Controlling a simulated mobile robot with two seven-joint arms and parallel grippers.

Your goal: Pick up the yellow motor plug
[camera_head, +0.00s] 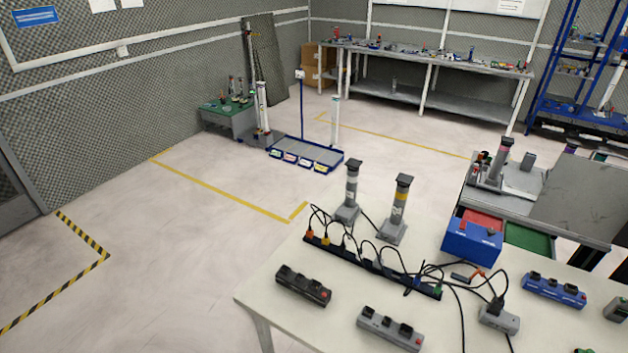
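A long dark power strip (372,265) lies on the white table (262,290), with several cabled plugs standing in it. A small yellow-orange plug (326,240) sits near the strip's left end, beside a more orange plug (309,234). A grey upright cylinder with a yellow band (399,207) stands behind the strip, next to a similar plainer grey one (350,190). Neither of my grippers is in view.
Dark, grey and blue socket blocks (303,286) (390,328) (553,289) lie on the table. Black cables tangle around the strip's right half. The floor to the left is open.

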